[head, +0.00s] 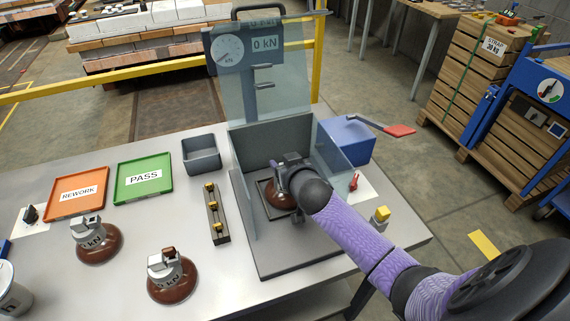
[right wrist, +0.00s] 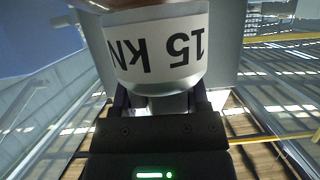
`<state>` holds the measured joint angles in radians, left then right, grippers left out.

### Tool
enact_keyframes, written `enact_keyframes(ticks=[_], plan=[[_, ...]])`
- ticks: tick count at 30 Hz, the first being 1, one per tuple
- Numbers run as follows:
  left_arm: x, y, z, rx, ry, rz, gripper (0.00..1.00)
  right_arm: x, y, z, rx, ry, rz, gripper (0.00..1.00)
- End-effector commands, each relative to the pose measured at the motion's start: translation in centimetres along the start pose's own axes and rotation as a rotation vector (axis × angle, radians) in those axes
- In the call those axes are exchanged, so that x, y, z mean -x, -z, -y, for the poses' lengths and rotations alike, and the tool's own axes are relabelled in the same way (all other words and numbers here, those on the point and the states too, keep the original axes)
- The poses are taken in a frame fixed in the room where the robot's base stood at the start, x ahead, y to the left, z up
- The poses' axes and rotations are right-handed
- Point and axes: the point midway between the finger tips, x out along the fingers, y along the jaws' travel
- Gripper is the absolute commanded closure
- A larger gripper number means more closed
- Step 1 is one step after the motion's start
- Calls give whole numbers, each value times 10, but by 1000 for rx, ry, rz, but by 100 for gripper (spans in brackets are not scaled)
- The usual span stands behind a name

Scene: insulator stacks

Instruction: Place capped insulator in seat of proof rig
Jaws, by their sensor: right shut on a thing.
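My right gripper (head: 293,168) reaches over the base of the proof rig (head: 262,258). It is shut on a capped insulator, whose brown disc (head: 278,194) shows partly below my wrist. The disc is over or in the dark square seat (head: 268,211); I cannot tell whether it touches. In the right wrist view the insulator's pale metal cap (right wrist: 155,45) carries an upside-down "15 kN" label, with the gripper (right wrist: 158,105) close against it. My wrist hides the cap in the head view. My left gripper is not in view.
Two other capped brown insulators (head: 99,243) (head: 172,279) stand on the table at left. An orange REWORK tray (head: 68,208), green PASS tray (head: 123,192) and grey bin (head: 203,158) lie behind. The rig's clear guard (head: 235,90) is raised. A red-handled lever (head: 398,130) juts out right.

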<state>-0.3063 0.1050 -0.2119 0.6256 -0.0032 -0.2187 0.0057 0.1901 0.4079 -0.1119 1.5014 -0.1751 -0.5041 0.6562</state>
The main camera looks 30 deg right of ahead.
Motion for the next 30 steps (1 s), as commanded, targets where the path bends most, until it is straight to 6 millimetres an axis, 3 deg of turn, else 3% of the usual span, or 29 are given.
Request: enact_keyframes(ticks=[2, 3, 8, 17, 19, 30], plan=[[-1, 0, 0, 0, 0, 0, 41, -1, 0, 0, 0, 1, -5, 100], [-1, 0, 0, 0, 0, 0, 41, -1, -2, 0, 0, 0, 0, 37], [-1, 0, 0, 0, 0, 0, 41, 0, -1, 0, 0, 0, 0, 6], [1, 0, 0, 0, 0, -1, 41, 1, 2, 0, 1, 0, -1, 6], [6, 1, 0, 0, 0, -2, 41, 8, 2, 0, 0, 1, 1, 6], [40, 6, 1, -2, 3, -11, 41, 95, 4, 0, -2, 0, 1, 6]])
